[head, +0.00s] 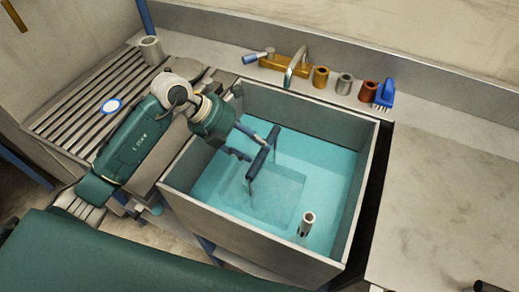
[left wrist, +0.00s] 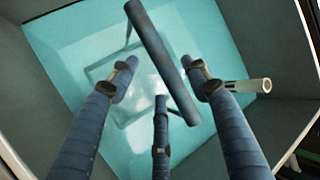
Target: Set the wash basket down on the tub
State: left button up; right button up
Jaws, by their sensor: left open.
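The tub (head: 335,250) is a grey rectangular basin with teal water in it. The wash basket (head: 255,169) is inside the tub; its dark bar handle stands above the water, and its square body shows only faintly below the surface. In the left wrist view the handle (left wrist: 155,45) runs slantwise, with thin uprights leading down to a square outline in the water. My left gripper (head: 256,150) is open over the tub at the handle. Its three fingers (left wrist: 160,82) are spread, with the handle passing among their tips; contact is unclear. A dark piece at the bottom right edge may be my right gripper (head: 487,287).
A pale upright tube (head: 306,224) stands in the tub's near right part. Behind the tub are a tap (head: 297,67), several small cylinders and a blue brush (head: 384,94). A ribbed drainboard (head: 85,98) with a cup (head: 151,50) lies left. The right counter (head: 450,190) is mostly clear.

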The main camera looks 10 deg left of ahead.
pick_arm(q)
jog(key=v, duration=0.8)
jog(key=shift+b, duration=0.45)
